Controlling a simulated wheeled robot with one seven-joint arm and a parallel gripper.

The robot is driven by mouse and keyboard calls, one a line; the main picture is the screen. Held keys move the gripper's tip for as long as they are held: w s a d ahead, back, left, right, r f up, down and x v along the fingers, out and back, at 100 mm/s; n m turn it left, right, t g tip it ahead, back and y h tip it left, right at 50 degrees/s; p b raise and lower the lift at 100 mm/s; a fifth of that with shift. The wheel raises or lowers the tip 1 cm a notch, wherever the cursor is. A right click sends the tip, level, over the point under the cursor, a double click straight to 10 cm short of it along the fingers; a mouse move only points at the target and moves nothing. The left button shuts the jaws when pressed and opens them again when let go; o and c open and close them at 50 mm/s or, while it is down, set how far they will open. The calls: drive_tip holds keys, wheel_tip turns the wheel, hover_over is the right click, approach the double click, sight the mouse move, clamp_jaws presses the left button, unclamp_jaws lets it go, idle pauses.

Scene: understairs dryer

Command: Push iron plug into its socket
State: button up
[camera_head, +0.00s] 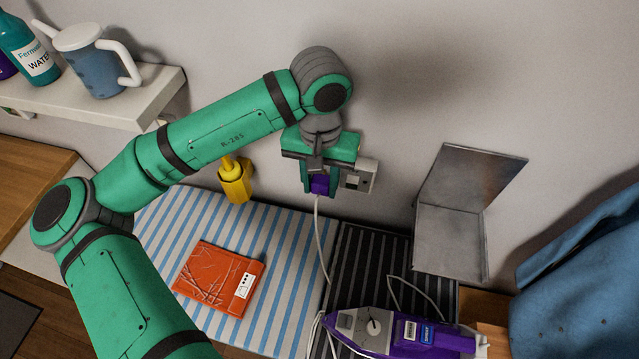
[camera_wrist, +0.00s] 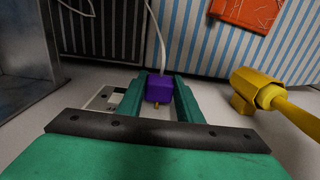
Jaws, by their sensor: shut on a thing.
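The purple iron plug (camera_head: 319,185) is held between the green fingers of my gripper (camera_head: 318,180), close to the wall. In the wrist view the plug (camera_wrist: 159,88) sits between both fingers (camera_wrist: 159,86), with a brass pin showing and its white cord running away at the top. The wall socket (camera_head: 364,177) is a pale plate just right of my gripper in the head view. In the wrist view the socket (camera_wrist: 104,98) shows at the left, partly hidden by a finger. Whether the plug touches anything but the fingers cannot be told. The purple iron (camera_head: 405,335) lies on the dark striped surface.
A yellow wall fitting (camera_head: 235,182) is left of my gripper; it also shows in the wrist view (camera_wrist: 258,88). A metal holder (camera_head: 450,235) stands right of the socket. An orange packet (camera_head: 218,277) lies on blue stripes. A shelf (camera_head: 110,108) holds a jug and bottles.

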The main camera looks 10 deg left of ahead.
drive_tip(key=shift+w, duration=0.65)
drive_tip(key=o, duration=1.1)
